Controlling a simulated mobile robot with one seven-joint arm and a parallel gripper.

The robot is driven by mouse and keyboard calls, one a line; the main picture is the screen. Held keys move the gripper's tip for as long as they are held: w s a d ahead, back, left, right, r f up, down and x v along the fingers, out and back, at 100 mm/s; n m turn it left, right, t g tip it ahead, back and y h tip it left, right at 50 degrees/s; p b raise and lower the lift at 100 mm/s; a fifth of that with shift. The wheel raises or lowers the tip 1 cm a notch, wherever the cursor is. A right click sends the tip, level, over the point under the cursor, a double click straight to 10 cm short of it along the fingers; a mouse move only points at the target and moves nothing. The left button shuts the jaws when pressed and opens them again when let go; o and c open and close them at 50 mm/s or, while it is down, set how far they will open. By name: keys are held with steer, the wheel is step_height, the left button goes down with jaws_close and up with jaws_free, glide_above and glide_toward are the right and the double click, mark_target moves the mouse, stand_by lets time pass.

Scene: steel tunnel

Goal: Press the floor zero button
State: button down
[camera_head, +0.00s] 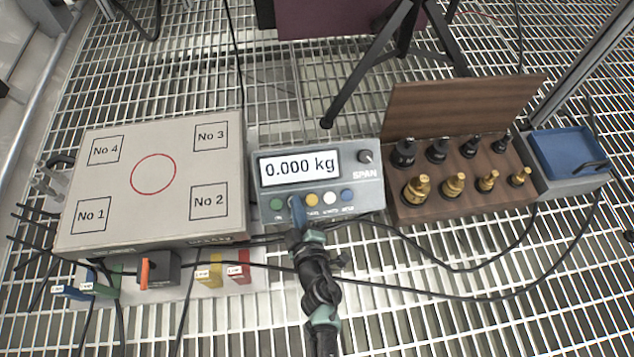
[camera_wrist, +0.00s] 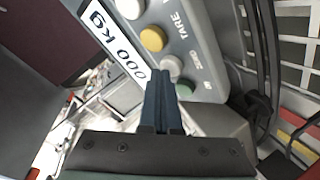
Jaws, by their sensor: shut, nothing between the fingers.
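The scale indicator (camera_head: 262,185) is a grey box whose display (camera_head: 299,167) reads 0.000 kg. Below the display is a row of buttons: green (camera_head: 277,204), one mostly hidden by my gripper, yellow (camera_head: 312,199), white (camera_head: 329,198) and blue (camera_head: 346,195). In the wrist view the grey-white button (camera_wrist: 172,65) sits between the yellow button (camera_wrist: 152,39) and the green one (camera_wrist: 185,90), beside a label that seems to read ZERO. My gripper (camera_head: 297,203) is shut and empty, its fingertips (camera_wrist: 160,74) at or just before the grey-white button; I cannot tell whether they touch.
A platform (camera_head: 153,147) marked No 1 to No 4 with a red circle stands left. A wooden weight box (camera_head: 462,108) with brass and black weights and a blue tray (camera_head: 568,152) stand right. Cables (camera_head: 455,268) cross the grating in front; black stand legs are behind.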

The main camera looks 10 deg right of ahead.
steer(key=shift+s+r, duration=0.2)
steer(key=shift+r, duration=0.1)
steer(key=s+r+p, duration=0.1)
steer(key=r+p, duration=0.1)
steer(key=s+r+p, duration=0.2)
steer(key=p, duration=0.1)
steer(key=shift+s+r, duration=0.2)
steer(key=shift+r, duration=0.2)
stand_by(0.7)
